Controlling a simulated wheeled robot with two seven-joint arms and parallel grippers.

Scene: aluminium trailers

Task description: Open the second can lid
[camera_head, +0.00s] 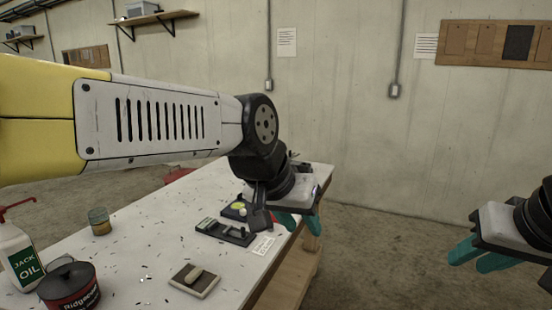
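A dark can with a red band (70,288) and a black lid stands at the table's near left corner, its lower part cut off by the frame edge. A small amber jar (99,221) with a greenish lid stands behind it. Part of a red object (177,176) shows below my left arm, mostly hidden by it. My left gripper (301,230) hangs over the table's right edge, fingers apart and empty, far from the cans. My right gripper (465,263) is at the far right, clear of the table, fingers apart and empty.
A white JACK OIL bottle (20,256) with a red pump stands by the dark can. A small block on a square board (195,281), a dark tool holder (225,232) and a paper label (263,244) lie on the white table (140,245). Dark bits are scattered mid-table.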

